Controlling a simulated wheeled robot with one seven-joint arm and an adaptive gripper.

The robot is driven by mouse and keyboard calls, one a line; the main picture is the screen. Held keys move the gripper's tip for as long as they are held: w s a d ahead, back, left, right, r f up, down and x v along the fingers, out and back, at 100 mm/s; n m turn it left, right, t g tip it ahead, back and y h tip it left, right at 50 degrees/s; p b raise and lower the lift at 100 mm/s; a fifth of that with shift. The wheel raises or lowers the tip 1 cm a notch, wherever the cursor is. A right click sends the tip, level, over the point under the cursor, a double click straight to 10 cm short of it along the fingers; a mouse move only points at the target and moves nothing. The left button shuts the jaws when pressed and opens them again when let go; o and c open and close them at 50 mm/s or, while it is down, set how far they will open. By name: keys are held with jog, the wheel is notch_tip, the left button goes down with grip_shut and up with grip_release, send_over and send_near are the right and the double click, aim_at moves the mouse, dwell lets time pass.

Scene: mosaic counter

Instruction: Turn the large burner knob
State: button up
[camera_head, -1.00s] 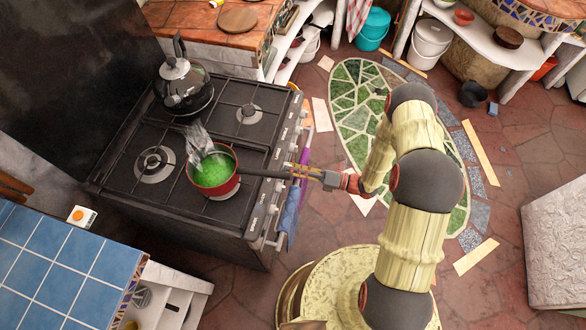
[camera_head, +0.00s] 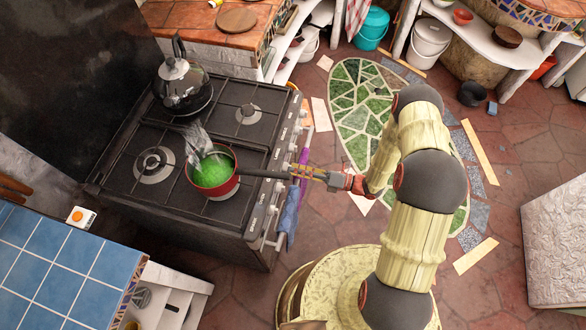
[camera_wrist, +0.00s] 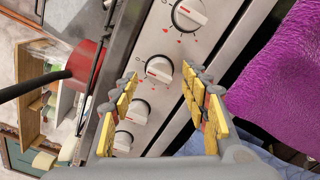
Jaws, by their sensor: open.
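The stove's front panel carries a row of white knobs with red marks. In the wrist view one knob (camera_wrist: 160,68) lies between my fingertips in the picture, with another knob (camera_wrist: 188,14) above it and two more knobs, (camera_wrist: 137,111) and (camera_wrist: 123,142), below. I cannot tell which one is the large burner knob. My gripper (camera_wrist: 162,76) is open, its yellow fingers pointing at the panel. Contact with the knob cannot be made out. In the head view my gripper (camera_head: 297,172) is at the stove's front edge, where the pot handle partly overlaps it.
A red pot (camera_head: 213,180) with green contents sits on the stove, its dark handle (camera_head: 262,173) sticking out over the front edge. A kettle (camera_head: 180,85) stands at the back. A purple towel (camera_wrist: 285,75) and a blue cloth (camera_head: 290,212) hang at the stove front.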

jog(key=v, duration=1)
jog(key=shift+d, duration=0.2)
